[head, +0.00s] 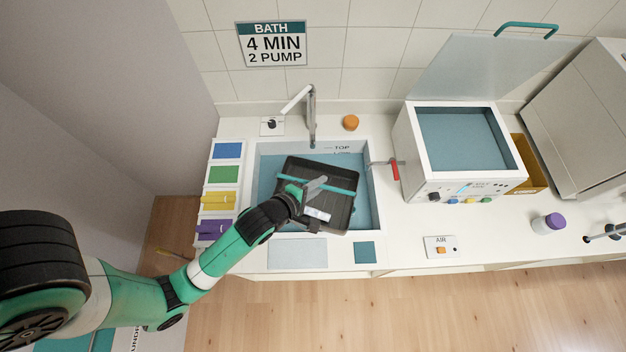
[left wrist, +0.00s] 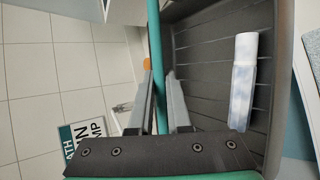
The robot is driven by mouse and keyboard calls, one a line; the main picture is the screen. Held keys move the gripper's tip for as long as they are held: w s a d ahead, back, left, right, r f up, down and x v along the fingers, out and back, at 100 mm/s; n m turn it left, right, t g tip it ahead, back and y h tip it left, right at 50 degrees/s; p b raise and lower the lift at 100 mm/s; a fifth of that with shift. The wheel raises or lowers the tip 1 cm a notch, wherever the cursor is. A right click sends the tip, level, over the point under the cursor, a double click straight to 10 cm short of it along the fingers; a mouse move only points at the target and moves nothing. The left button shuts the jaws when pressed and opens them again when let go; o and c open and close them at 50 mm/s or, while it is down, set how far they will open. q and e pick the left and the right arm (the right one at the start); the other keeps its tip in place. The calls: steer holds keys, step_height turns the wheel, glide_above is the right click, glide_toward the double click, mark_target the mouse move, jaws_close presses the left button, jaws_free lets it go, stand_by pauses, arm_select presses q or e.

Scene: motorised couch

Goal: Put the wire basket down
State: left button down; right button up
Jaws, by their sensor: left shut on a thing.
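The wire basket (head: 341,204) is a dark tray-like basket with a teal handle bar (head: 343,183) across it. It is over or in the blue sink bath (head: 265,180), turned askew to the sink's sides; I cannot tell whether it touches the bottom. My left gripper (head: 316,185) is shut on the handle bar. In the left wrist view, the fingers (left wrist: 160,90) close around the teal bar (left wrist: 156,45), beside the basket's ribbed floor (left wrist: 205,60). A white, pale-blue cylinder (left wrist: 242,80) lies in the basket. My right gripper is not in view.
A faucet (head: 311,115) stands behind the sink, and a red-handled lever (head: 394,170) at its right. Coloured bins (head: 222,174) line its left. A lidded bath machine (head: 460,150) stands right. An orange cap (head: 351,122) and a purple-topped jar (head: 549,223) sit on the counter.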

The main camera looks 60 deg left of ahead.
arm_select(q)
steer(key=s+a+f+n+g+y+b, duration=0.1)
steer(key=s+a+f+n+y+b, duration=0.3)
steer(key=a+f+b, duration=0.85)
step_height(320, 180, down, 11)
steer(key=d, duration=0.2)
steer(key=shift+s+m+h, duration=0.3)
steer(key=shift+s+h, duration=0.1)
steer(key=shift+f+b, duration=0.6)
steer(key=shift+b, duration=0.35)
steer(key=c, duration=0.9)
jaws_free()
steer(key=shift+o, duration=0.2)
steer(key=shift+r, duration=0.1)
